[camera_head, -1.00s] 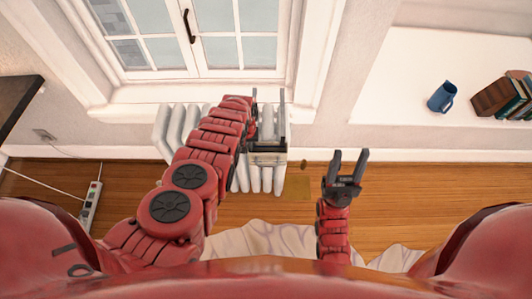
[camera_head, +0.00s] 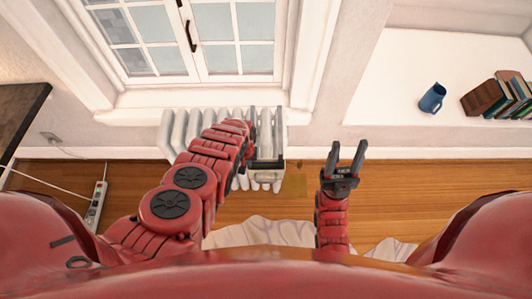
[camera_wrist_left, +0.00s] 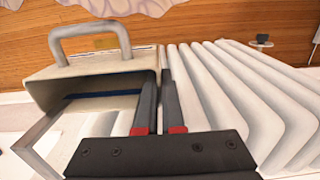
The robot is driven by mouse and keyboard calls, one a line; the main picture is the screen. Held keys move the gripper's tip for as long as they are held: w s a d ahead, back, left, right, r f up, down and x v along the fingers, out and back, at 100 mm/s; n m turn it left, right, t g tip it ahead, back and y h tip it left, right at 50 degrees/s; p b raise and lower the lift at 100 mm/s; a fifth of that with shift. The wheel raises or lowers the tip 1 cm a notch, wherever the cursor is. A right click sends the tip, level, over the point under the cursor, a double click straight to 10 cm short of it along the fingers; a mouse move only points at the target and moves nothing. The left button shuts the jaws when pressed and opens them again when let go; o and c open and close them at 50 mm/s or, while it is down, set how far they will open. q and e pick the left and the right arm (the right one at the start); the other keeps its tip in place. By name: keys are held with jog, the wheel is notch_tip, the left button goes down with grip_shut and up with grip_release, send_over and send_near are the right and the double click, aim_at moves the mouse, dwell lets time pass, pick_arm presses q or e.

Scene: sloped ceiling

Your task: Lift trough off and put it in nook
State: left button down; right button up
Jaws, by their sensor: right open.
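I cannot tell whether the trough touches the radiator. My right gripper (camera_head: 347,158) is open and empty, right of the radiator. The white recess (camera_head: 385,95), which seems to be the nook, is at right.
A blue mug (camera_head: 432,99) and a row of books (camera_head: 500,96) stand in the recess; its left part is bare. A window (camera_head: 190,40) is behind the radiator. A power strip (camera_head: 96,205) lies on the floor at left, and a dark tabletop (camera_head: 22,110) juts in.

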pick_arm(q)
jog(key=s+p, duration=0.6)
jog(key=s, duration=0.1)
jog(key=shift+s+r, duration=0.3)
dwell(0.3)
